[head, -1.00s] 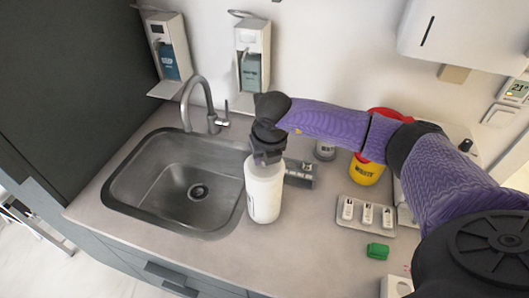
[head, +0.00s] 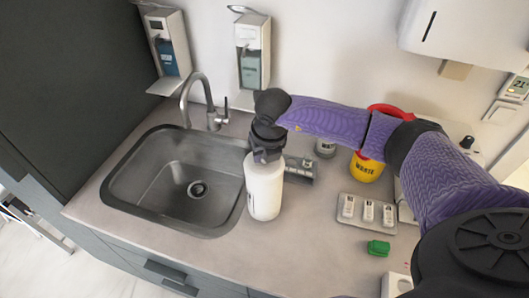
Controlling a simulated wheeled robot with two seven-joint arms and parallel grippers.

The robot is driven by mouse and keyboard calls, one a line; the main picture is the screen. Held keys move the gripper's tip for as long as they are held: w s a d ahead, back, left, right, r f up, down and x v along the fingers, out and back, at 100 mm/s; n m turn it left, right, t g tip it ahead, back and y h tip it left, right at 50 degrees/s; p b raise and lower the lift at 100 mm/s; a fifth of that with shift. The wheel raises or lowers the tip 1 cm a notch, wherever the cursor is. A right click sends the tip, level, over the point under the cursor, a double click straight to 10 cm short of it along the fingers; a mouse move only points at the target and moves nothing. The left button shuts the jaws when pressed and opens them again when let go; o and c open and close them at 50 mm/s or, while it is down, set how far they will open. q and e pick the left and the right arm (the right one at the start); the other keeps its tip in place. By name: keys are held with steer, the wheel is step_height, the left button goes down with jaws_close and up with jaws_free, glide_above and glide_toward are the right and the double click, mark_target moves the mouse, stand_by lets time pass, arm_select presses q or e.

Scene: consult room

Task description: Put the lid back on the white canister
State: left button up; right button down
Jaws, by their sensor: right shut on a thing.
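The white canister (head: 264,192) stands upright on the counter, just right of the sink. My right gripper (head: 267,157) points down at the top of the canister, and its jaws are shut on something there. The gripper hides the canister's top, so I cannot clearly see the lid or whether it is seated. My right arm reaches in from the right, above the counter. My left gripper is not in view.
The steel sink (head: 175,190) with its tap (head: 205,105) lies left of the canister. A grey metal item (head: 302,170) stands close at its right. Farther right are a yellow waste tub (head: 366,168), a tray of small white cassettes (head: 367,212) and a green block (head: 378,248).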

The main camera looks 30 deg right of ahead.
steer(key=shift+f+b, duration=0.2)
steer(key=shift+b, duration=0.15)
stand_by(0.9)
jaws_free()
stand_by(0.5)
step_height(320, 180, up, 7)
steer(key=p, duration=0.5)
steer(key=shift+r, duration=0.1)
jaws_close()
stand_by(0.5)
stand_by(0.8)
steer(key=shift+f, duration=0.2)
